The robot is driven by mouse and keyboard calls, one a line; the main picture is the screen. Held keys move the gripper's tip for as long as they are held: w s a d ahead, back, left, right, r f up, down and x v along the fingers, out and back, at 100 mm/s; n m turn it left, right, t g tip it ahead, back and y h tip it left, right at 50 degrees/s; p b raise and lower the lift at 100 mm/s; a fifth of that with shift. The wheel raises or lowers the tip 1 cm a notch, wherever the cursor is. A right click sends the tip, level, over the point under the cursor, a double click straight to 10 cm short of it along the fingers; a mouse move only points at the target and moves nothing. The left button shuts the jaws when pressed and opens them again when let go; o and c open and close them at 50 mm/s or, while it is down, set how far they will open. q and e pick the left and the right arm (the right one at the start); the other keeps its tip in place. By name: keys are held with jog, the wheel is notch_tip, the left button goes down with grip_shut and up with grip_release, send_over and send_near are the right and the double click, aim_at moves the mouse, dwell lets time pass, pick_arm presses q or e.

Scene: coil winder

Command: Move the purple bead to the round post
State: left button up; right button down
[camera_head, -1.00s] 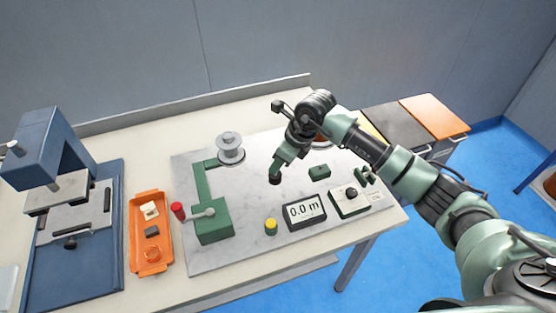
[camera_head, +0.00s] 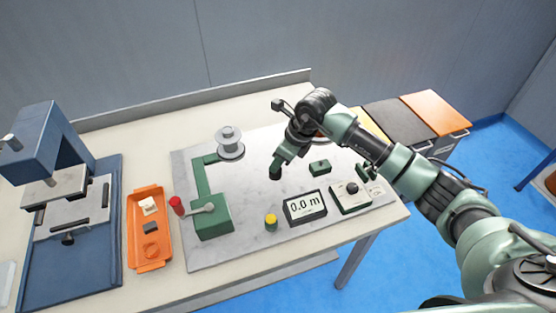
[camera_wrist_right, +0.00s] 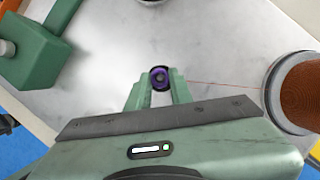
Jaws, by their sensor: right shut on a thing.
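My right gripper (camera_head: 275,174) is shut on the purple bead (camera_wrist_right: 159,78), which shows between its fingertips in the right wrist view. The gripper points down over the grey plate (camera_head: 240,257), to the right of the green winder arm. A thin reddish wire runs from near the bead toward the copper-coloured coil (camera_wrist_right: 303,94) at the right of the wrist view. The bead cannot be made out in the head view. A small green block (camera_head: 320,167) with a dark nub stands right of the gripper; I cannot tell which thing is the round post. My left gripper is not in view.
The green winder (camera_head: 213,222) has a red-knobbed crank and a grey spool (camera_head: 228,138). A yellow-topped button (camera_head: 271,222), a 0.0 m display (camera_head: 305,207) and a dial box (camera_head: 350,196) line the front. Left are an orange tray (camera_head: 150,262) and a blue press (camera_head: 45,145).

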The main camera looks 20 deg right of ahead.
jog(key=shift+f, duration=0.35)
jog(key=c, duration=1.2)
grip_release()
jog(key=shift+r, duration=0.1)
jog(key=b+v, duration=0.1)
jog(key=v, duration=0.6)
jog(key=shift+s+d+r+b, duration=0.15)
jog(key=shift+r+b, duration=0.15)
jog(key=shift+b, duration=0.1)
